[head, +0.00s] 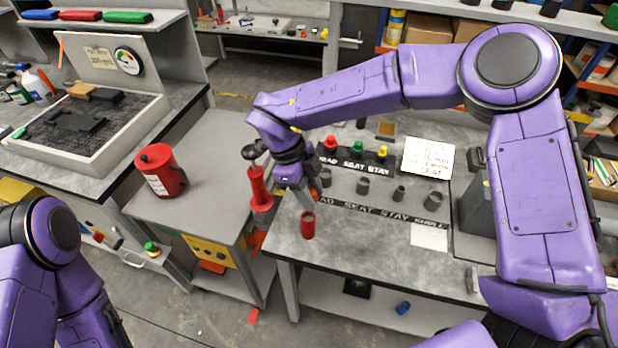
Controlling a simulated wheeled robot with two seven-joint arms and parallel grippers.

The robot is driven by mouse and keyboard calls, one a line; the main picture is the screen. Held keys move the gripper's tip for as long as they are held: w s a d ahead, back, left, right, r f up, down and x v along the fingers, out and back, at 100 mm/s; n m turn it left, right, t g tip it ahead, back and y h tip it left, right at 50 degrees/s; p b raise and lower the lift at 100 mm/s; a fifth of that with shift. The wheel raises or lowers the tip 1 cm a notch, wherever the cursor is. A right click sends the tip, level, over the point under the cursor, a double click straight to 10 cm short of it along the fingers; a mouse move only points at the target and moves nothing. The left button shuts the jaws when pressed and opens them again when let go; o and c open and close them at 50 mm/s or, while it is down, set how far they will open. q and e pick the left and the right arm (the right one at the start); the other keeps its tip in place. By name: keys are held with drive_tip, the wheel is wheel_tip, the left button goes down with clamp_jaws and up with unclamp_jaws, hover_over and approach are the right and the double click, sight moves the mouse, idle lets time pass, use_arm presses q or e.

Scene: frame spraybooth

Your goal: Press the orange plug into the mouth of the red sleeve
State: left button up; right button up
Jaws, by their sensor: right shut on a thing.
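The red sleeve (308,228) stands upright near the front left of the grey bench in the head view. My right gripper (305,203) points down just above the sleeve's mouth and is shut. A small bit of orange (312,194) shows at its fingers, which I take to be the orange plug; the fingers hide most of it. I cannot tell whether the plug touches the sleeve's rim. My left arm shows at the lower left, but its gripper is out of view.
A red pump bottle (260,188) stands close to the left of my right gripper. A red can (161,172) stands on the side table.

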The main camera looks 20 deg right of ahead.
drive_tip(key=shift+a+r+m+g, duration=0.1)
drive_tip(key=shift+a+m+g, duration=0.15)
drive_tip(key=shift+m, duration=0.25)
drive_tip(key=shift+w+f, duration=0.2)
drive_tip(key=shift+w, duration=0.1)
drive_tip(key=shift+s+r, duration=0.25)
drive_tip(key=shift+r+p, duration=0.1)
drive_tip(key=shift+p, duration=0.3)
drive_tip(key=shift+f, duration=0.25)
wheel_tip(320, 180, down, 4)
drive_tip(key=shift+w+f+b, duration=0.1)
drive_tip(key=shift+f+b, duration=0.15)
drive_tip(key=shift+b, duration=0.95)
use_arm(q)
drive_tip(key=shift+w+f, duration=0.3)
drive_tip(key=shift+f, duration=0.3)
use_arm(e)
drive_tip(key=shift+f, duration=0.1)
use_arm(q)
drive_tip(key=shift+r, duration=0.1)
drive_tip(key=shift+r+p, duration=0.2)
drive_tip(key=shift+p, duration=0.15)
